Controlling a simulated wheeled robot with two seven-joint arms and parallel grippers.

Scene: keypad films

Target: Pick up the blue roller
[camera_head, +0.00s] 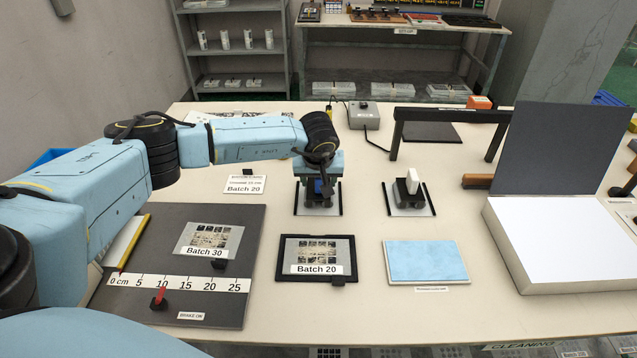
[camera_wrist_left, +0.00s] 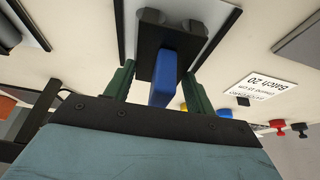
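The blue roller (camera_head: 318,187) stands on a small dark-railed stand (camera_head: 297,200), under my left gripper. In the left wrist view its blue handle (camera_wrist_left: 163,80) rises from a black body between the green fingers. My left gripper (camera_wrist_left: 160,88) is open, with one finger on each side of the handle and a visible gap at each side. In the head view my left gripper (camera_head: 318,172) points down over the stand and hides part of the roller. My right gripper is not in view.
A white-handled roller (camera_head: 413,181) stands on a similar stand to the right. In front lie a framed Batch 20 film (camera_head: 318,258), a light-blue pad (camera_head: 427,261) and a dark ruler board (camera_head: 235,305). A large white box with a dark lid (camera_head: 565,240) fills the right.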

